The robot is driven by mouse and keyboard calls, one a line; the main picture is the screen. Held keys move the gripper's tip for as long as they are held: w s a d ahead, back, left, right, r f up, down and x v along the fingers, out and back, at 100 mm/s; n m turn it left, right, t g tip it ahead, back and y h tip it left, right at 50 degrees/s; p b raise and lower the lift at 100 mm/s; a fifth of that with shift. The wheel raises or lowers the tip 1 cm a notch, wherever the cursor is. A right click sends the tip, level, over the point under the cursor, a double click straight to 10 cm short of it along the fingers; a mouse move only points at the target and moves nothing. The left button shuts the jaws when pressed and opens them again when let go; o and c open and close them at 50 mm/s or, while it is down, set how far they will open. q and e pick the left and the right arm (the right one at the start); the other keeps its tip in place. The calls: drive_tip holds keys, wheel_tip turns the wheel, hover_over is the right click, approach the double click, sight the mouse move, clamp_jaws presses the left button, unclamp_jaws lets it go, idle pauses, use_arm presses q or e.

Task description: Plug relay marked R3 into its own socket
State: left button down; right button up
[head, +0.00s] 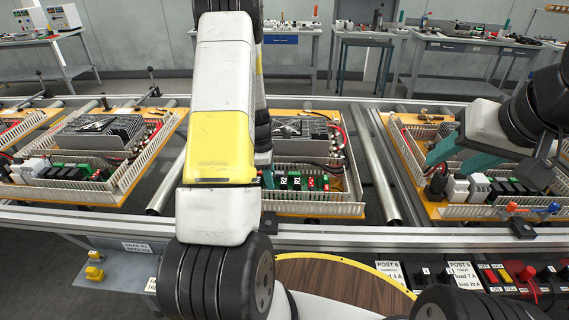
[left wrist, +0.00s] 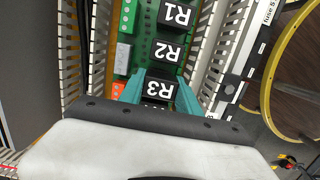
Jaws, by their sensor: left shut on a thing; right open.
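In the left wrist view, the black relay marked R3 (left wrist: 158,88) is between the teal fingers of my left gripper (left wrist: 157,94), which is shut on it. R3 lines up below relay R2 (left wrist: 168,52) and relay R1 (left wrist: 176,15) on a green socket board (left wrist: 143,50). I cannot tell whether R3 is seated, because its underside is hidden. In the head view, my left arm hides most of the left gripper and part of the middle panel (head: 300,208). My right gripper (head: 462,156) is open and empty above the right panel.
White slotted ducts (left wrist: 228,45) flank the socket board. Orange and green terminals (left wrist: 122,55) stand beside it. More panels lie on the conveyor, including one at the left (head: 125,190). A control strip with labels (head: 465,275) and a round wooden top (head: 330,285) are in front.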

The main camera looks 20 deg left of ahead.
use_arm(q)
drive_tip(key=shift+f, duration=1)
idle(1.5)
drive_tip(key=c, duration=1.1)
unclamp_jaws()
drive_tip(key=shift+o, duration=0.2)
drive_tip(key=shift+r, duration=0.1)
drive_tip(key=shift+r, duration=2.45)
drive_tip(key=shift+o, duration=0.5)
drive_tip(key=o, duration=0.5)
